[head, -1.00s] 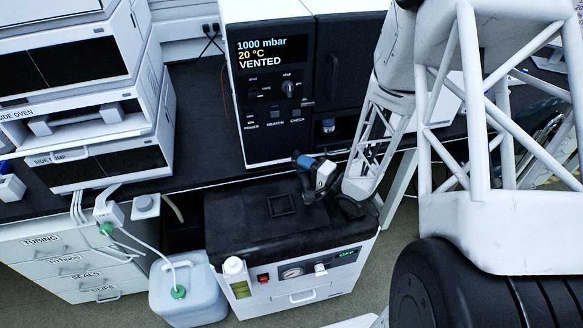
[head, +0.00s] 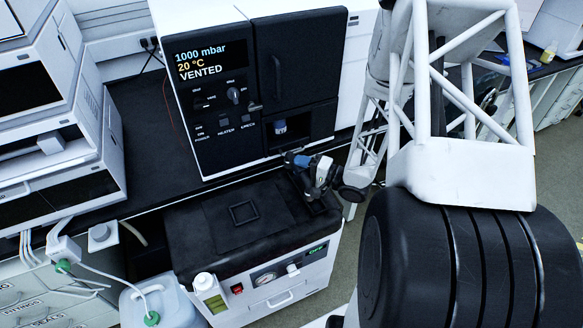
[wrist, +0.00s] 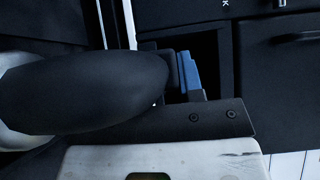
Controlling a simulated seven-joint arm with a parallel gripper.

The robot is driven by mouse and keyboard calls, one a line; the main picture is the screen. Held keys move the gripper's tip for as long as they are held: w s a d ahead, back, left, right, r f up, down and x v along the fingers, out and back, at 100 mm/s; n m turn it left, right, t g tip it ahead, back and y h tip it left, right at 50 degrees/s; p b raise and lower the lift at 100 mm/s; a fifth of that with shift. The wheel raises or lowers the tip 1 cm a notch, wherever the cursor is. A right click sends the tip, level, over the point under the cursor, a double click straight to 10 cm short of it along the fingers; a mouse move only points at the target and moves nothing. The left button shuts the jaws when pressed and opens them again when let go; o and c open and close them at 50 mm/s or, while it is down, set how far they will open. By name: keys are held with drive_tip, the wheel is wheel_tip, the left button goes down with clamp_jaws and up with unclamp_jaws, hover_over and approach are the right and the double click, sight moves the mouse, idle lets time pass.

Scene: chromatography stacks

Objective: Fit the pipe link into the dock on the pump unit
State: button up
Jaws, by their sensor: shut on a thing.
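The pump unit (head: 285,290) is a white cabinet with a black top, a gauge and a handle, low in the head view. A square raised frame on its top, seemingly the dock (head: 244,213), looks empty. My gripper (head: 312,172) is above the top's back right corner, right of that frame and apart from it. It is shut on a small blue and dark piece, seemingly the pipe link (head: 298,159). The blue part also shows in the wrist view (wrist: 189,73), beside the dark finger plate. A large dark rounded shape hides much there, so the grip is only partly visible.
A tall oven (head: 225,100) reading VENTED stands on the black bench behind, with a small blue-capped jar (head: 280,127) in its niche. A jerrycan (head: 150,304) with tubing is further left.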

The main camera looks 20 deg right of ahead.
drive_tip(key=shift+d, duration=1.55)
drive_tip(key=shift+f, duration=0.25)
drive_tip(key=shift+f, duration=3.15)
drive_tip(key=shift+f, duration=0.2)
drive_tip(key=o, duration=1.1)
drive_tip(key=shift+o, duration=0.2)
drive_tip(key=shift+s+d, duration=0.1)
drive_tip(key=shift+d, duration=0.05)
drive_tip(key=shift+v, duration=3.7)
